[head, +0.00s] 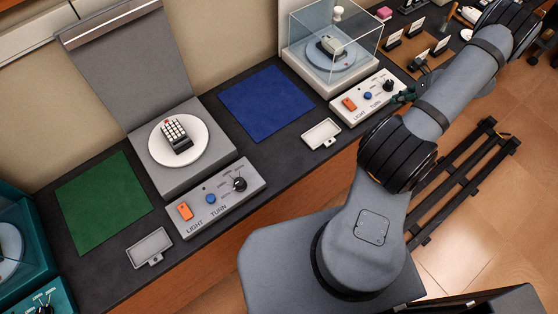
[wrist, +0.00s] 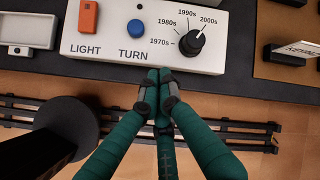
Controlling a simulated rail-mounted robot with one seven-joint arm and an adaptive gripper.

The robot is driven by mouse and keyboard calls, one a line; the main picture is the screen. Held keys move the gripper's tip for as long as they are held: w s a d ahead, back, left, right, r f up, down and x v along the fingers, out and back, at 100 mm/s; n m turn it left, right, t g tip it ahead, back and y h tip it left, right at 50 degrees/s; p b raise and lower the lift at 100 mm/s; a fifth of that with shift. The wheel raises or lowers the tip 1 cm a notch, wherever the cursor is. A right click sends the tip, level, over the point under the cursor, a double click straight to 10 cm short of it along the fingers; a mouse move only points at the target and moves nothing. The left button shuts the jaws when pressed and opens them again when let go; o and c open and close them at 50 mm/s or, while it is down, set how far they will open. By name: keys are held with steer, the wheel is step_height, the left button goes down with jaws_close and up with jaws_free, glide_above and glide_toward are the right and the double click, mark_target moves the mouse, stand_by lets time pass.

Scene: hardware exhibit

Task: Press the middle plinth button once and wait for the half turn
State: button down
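The grey plinth (head: 170,180) is the middle one of three in the head view. It bears a white round turntable (head: 156,146) with a dark calculator-like device (head: 177,136). Its panel has a blue TURN button (head: 211,198), an orange LIGHT switch (head: 185,211) and a black knob (head: 239,184). My gripper (head: 403,96) is at the right-hand plinth's panel, away from the grey plinth. In the wrist view my gripper (wrist: 157,88) is shut and empty, its tips by that panel's front edge, below and right of its blue TURN button (wrist: 135,28).
The right-hand plinth (head: 323,75) has a clear case over its turntable. A teal plinth (head: 22,245) is partly visible at left. Green (head: 103,202) and blue (head: 267,102) mats lie between them. Small trays (head: 149,247) sit near the counter front. Cards (head: 415,27) stand at right.

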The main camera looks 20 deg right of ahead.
steer(key=w+r+m+t+h+b, duration=0.1)
steer(key=w+r+m+t, duration=0.2)
steer(key=w+r, duration=0.7)
steer(key=w, duration=0.4)
steer(key=shift+d+r+m+b, duration=0.15)
steer(key=shift+m+b, duration=0.25)
